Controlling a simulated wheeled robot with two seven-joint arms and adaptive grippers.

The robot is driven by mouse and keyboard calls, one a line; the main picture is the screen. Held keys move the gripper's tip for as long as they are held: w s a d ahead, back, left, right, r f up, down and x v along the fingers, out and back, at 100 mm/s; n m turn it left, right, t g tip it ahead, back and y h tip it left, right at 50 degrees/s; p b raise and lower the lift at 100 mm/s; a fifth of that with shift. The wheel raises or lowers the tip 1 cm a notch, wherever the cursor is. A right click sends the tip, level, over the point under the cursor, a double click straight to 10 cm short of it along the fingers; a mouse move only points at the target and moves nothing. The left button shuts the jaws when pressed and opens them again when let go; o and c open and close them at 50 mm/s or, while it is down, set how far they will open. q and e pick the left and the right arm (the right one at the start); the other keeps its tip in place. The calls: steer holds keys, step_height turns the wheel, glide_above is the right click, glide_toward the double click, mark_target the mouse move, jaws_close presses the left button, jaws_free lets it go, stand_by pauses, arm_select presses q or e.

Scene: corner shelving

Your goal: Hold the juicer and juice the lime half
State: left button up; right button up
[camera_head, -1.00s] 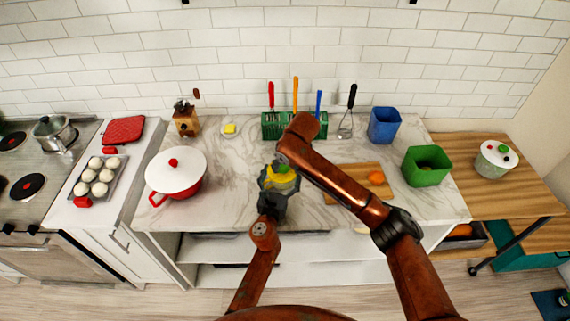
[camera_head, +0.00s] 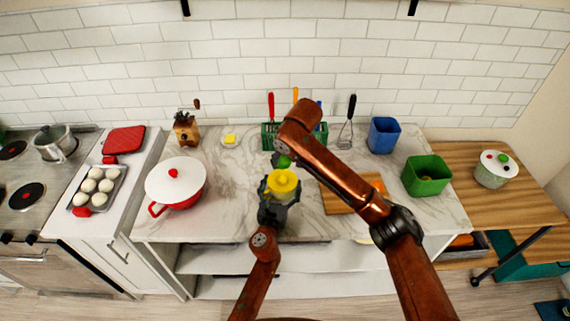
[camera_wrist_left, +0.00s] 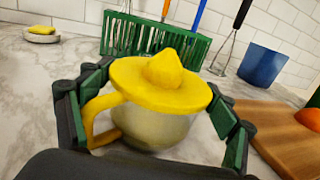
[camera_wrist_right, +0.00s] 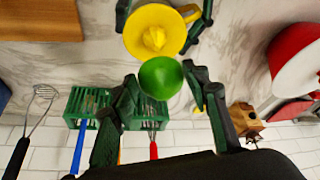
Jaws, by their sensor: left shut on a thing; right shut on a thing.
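The juicer (camera_head: 282,182) stands on the marble counter, with a yellow reamer top and a yellow handle. Its cone and pale cup show in the left wrist view (camera_wrist_left: 160,78). My left gripper (camera_head: 275,208) is shut around the cup, a finger on each side. The green lime half (camera_wrist_right: 160,78) is between the fingers of my right gripper (camera_wrist_right: 162,86), which is shut on it. In the head view the lime (camera_head: 284,161) is just behind the reamer and apart from the cone. The lime's cut face is hidden.
A green rack (camera_wrist_left: 150,38) with utensils stands behind the juicer. A wooden board (camera_head: 335,203) with an orange is to the right, partly behind my right arm. A red pan with a white lid (camera_head: 175,183) is at left. Blue (camera_head: 383,135) and green (camera_head: 427,175) containers stand at right.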

steer(key=shift+r, duration=0.2)
arm_select(q)
steer(key=o, duration=1.3)
steer(key=shift+c, duration=0.2)
steer(key=v, duration=1.2)
steer(key=shift+s+f, duration=0.15)
arm_select(e)
steer(key=shift+s+f, duration=0.1)
